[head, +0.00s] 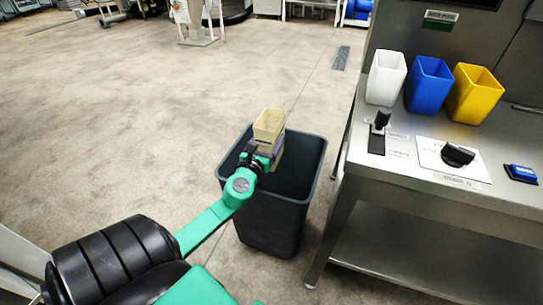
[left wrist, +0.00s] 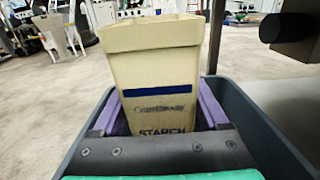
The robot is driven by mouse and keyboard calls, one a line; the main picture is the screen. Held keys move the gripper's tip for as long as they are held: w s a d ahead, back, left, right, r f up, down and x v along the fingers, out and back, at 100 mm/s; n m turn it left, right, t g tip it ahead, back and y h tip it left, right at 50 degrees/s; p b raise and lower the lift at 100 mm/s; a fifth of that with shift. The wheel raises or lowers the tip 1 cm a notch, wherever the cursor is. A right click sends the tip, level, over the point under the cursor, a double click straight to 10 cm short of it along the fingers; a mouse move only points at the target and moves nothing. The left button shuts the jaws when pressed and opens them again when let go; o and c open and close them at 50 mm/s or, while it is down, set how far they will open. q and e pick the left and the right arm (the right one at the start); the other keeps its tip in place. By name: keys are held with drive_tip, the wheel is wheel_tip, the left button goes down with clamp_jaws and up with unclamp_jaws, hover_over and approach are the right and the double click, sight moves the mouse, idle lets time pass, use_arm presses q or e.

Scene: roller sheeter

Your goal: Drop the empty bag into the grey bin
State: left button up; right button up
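The empty bag (head: 269,128) is a tan, open-topped paper bag. In the left wrist view the bag (left wrist: 160,75) stands upright, with a blue stripe and the word STARCH on its face. My left gripper (head: 262,154) is shut on the bag, with purple fingers (left wrist: 210,105) at both its sides. It holds the bag over the opening of the grey bin (head: 275,222). The bin's rim (left wrist: 255,120) surrounds the gripper in the left wrist view. The bag's bottom is hidden behind the gripper. My right gripper is not in view.
A steel table (head: 430,205) stands right of the bin, close to it. On it are white (head: 386,78), blue (head: 428,86) and yellow (head: 474,95) containers, a black knob (head: 458,155) and a lever (head: 380,122). The floor left of the bin is clear.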

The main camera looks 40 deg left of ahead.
use_arm(q)
drive_tip(key=o, duration=0.3)
drive_tip(key=v, duration=0.5)
drive_tip(key=shift+s+f, duration=0.15)
drive_tip(key=shift+f, duration=0.05)
drive_tip(key=b, duration=0.2)
approach(264, 149)
drive_tip(key=shift+r, duration=0.25)
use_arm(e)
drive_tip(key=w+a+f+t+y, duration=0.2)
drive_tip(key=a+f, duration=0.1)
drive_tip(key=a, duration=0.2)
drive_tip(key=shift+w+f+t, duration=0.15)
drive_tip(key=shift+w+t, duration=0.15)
